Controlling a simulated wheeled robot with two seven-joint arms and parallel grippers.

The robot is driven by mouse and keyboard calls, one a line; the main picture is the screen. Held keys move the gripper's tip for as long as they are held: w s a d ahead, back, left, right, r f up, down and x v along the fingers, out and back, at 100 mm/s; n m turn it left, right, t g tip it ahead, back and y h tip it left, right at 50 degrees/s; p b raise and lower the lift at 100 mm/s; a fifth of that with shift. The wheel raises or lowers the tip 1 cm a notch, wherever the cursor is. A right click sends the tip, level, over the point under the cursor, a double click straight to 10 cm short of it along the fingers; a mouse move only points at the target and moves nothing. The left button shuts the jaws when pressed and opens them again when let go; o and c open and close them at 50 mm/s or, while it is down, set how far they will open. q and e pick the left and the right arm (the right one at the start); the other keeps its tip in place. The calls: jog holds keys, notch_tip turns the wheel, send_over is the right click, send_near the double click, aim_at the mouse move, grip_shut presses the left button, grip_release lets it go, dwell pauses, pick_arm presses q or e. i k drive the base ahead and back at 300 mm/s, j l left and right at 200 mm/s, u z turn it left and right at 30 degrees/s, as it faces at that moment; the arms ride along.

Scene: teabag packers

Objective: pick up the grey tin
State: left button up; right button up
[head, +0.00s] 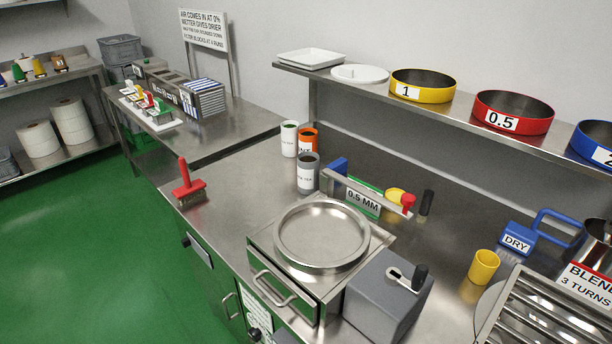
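The grey tin (307,174) stands upright on the steel counter, just behind the round steel pan. It has a grey body with a white label whose text is too small to read surely, and its top looks dark inside. A white tin (289,139) and an orange tin (308,140) stand close behind it. A blue block (338,170) is close to its right. Neither of my grippers shows in the head view.
A round steel pan (321,237) sits on a drawer unit in front. A grey box with a crank (385,300) is to its right. A shelf with coloured sieves (423,86) overhangs the back. The counter left of the tin is clear.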

aim_at(308, 174)
jog(key=k+l+z, duration=0.1)
jog(key=z, duration=1.4)
jog(key=j+u, duration=0.15)
jog(key=u, duration=1.35)
jog(key=i+j+z, duration=0.1)
jog(key=z, duration=0.3)
jog(key=j+z, duration=0.35)
jog(key=i+j+z, duration=0.1)
jog(key=j+z, duration=0.15)
jog(key=j, duration=0.5)
jog(key=i+j+z, duration=0.1)
jog(key=j+z, duration=0.15)
jog(key=j, duration=0.45)
